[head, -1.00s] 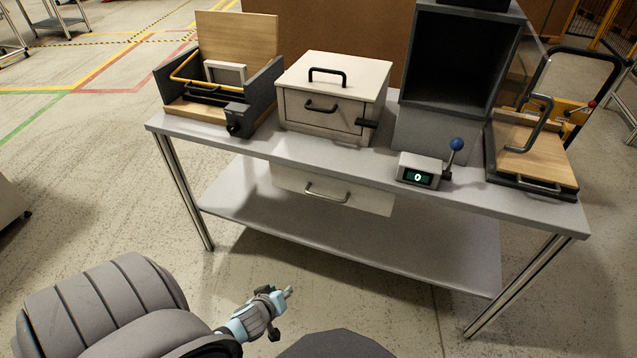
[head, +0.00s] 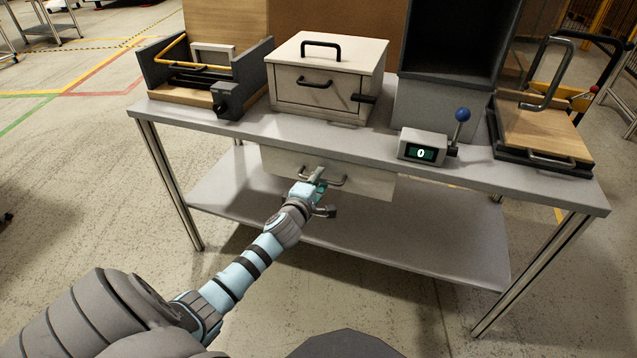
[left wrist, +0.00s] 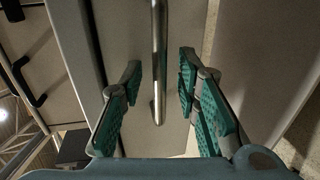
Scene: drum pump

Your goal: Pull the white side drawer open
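The white drawer (head: 365,182) hangs under the tabletop, its front about level with the table's edge. It has a curved metal handle (head: 337,181). The drawer's pale front (left wrist: 125,30) lies behind the bar. My right gripper is not in view.
On the table (head: 300,137) stand a white box (head: 315,102) with black handles, an open tray with a yellow bar (head: 190,70), a counter reading 0 with a blue-knobbed lever (head: 422,150), and a wooden-topped press (head: 540,130). A lower shelf (head: 420,235) lies below the drawer.

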